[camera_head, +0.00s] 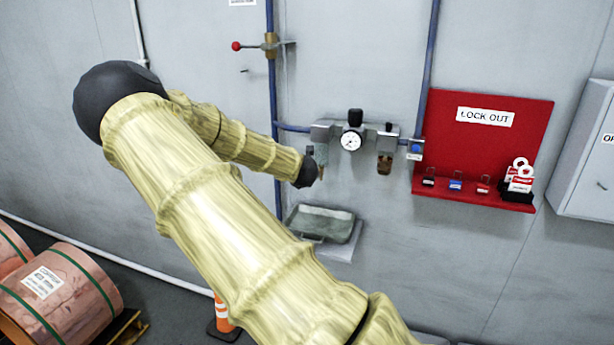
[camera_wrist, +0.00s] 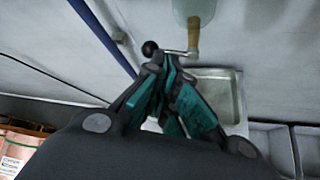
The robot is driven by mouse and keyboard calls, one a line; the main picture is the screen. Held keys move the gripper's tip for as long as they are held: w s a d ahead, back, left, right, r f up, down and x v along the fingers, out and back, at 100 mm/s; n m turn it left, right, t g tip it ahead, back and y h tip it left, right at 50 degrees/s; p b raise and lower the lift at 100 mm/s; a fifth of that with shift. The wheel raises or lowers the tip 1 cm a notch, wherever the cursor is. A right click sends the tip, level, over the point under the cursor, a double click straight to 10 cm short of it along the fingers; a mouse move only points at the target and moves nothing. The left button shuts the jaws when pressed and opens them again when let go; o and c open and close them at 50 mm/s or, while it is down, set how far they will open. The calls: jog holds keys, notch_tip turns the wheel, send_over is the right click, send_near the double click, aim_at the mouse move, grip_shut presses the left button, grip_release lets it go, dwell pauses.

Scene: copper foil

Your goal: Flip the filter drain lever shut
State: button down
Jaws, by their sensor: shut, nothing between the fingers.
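The filter drain lever (camera_wrist: 175,51) shows in the wrist view as a short metal arm with a black ball knob at its left end. It lies roughly sideways from the brass drain (camera_wrist: 193,35) under the pale filter bowl (camera_wrist: 191,10). My gripper (camera_wrist: 165,64) is shut and empty, with its fingertips just below the lever and close to the knob. I cannot tell whether they touch. The lever cannot be made out there.
A metal drip tray (camera_head: 322,223) sits below the filter. A blue pipe (camera_head: 272,100) runs down the wall at the left, with a red-knobbed valve (camera_head: 254,46) higher up. A gauge (camera_head: 351,140) and red lockout board (camera_head: 484,140) are to the right.

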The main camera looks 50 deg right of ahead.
jog(key=b+v, duration=0.3)
jog(key=v, duration=0.8)
jog(key=shift+s+a, duration=0.25)
jog(key=shift+a, duration=0.05)
jog(key=shift+r, duration=0.15)
